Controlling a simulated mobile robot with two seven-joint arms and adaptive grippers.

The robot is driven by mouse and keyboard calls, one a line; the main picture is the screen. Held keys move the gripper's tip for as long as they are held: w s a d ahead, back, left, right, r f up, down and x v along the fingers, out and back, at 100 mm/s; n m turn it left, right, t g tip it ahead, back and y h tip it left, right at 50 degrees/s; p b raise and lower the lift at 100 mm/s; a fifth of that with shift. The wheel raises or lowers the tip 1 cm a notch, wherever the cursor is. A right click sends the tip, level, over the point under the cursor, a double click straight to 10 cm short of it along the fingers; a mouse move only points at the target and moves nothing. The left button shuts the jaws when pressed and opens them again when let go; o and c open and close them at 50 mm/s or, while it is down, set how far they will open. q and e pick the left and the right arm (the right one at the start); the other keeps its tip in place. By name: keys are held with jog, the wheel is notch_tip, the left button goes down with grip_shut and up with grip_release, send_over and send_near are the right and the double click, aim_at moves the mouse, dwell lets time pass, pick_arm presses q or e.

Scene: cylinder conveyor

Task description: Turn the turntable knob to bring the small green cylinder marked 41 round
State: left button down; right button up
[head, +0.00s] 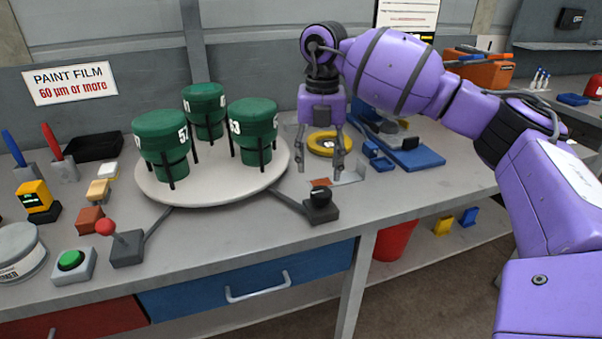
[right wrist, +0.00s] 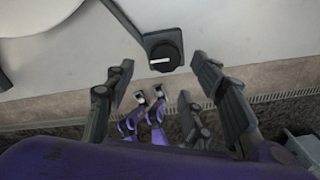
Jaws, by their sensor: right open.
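The round pale turntable (head: 215,200) carries three green cylinders. The front left one (head: 162,138) reads about 52 or 57, and the right one (head: 252,125) seems to end in 3. The back one (head: 204,100) has a partly hidden number, perhaps ending in 1; I cannot tell if it is 41. The black turntable knob (head: 320,197) sits on a dark block at the table's front edge; it also shows in the right wrist view (right wrist: 160,56) with a white mark. My right gripper (head: 320,168) is open and empty above and behind the knob, apart from it. My left gripper is not in view.
A red-balled lever (head: 105,228) and green button (head: 70,260) stand front left. A yellow ring (head: 328,143) and blue fixture (head: 415,155) lie behind and right of my right gripper.

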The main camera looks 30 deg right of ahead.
aim_at(319, 191)
jog(key=shift+w+d, duration=0.15)
jog(key=shift+w, duration=0.05)
jog(key=shift+s+f, duration=0.1)
jog(key=shift+f, duration=0.1)
jog(key=shift+s+f, duration=0.2)
jog(key=shift+f, duration=0.4)
jog(key=shift+s+f, duration=0.15)
jog(key=shift+f, duration=0.4)
notch_tip(319, 191, down, 4)
jog(key=shift+r, duration=0.15)
jog(key=shift+w+f, duration=0.1)
jog(key=shift+f, duration=0.35)
jog(key=c, duration=1.1)
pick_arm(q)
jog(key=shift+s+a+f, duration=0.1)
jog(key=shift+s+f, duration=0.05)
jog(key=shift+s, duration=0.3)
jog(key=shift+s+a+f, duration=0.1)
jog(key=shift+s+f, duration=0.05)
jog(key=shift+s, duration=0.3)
pick_arm(e)
jog(key=shift+o, duration=0.2)
